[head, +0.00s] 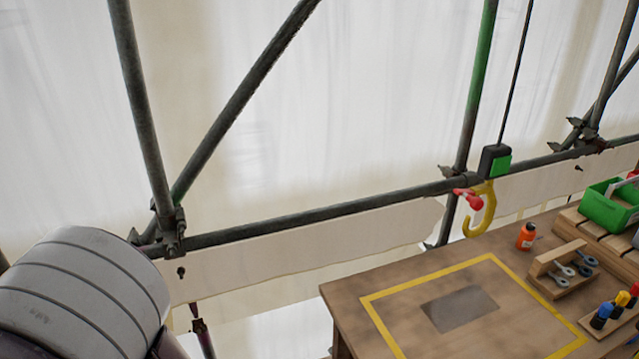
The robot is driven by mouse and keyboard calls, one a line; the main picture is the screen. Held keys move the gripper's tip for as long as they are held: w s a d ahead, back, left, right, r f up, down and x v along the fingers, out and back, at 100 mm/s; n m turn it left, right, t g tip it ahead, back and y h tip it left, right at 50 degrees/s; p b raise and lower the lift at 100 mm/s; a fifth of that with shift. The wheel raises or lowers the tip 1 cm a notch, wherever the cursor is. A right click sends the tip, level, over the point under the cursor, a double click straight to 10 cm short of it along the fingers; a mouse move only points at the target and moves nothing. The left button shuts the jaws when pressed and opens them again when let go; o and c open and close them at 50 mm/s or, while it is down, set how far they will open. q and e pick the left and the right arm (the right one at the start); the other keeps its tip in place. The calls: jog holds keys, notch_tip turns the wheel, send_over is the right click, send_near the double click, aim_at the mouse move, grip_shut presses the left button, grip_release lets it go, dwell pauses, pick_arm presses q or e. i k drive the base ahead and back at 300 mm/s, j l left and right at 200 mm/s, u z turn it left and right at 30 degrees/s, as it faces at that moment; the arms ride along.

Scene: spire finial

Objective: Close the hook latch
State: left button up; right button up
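A red latch (469,199) sits at the upper part of the hook's mouth. It sticks out to the upper left, away from the hook tip, and looks open. Neither of my grippers shows in the head view.
Scaffold tubes (320,214) cross behind the hook. The wooden table (400,290) carries an orange bottle (525,236), a tool rack, a green tote (606,209) and colored-handled tools at right. A grey banded rounded shape (80,290) fills the lower left.

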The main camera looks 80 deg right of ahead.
aim_at(477, 204)
jog(key=z, duration=3.75)
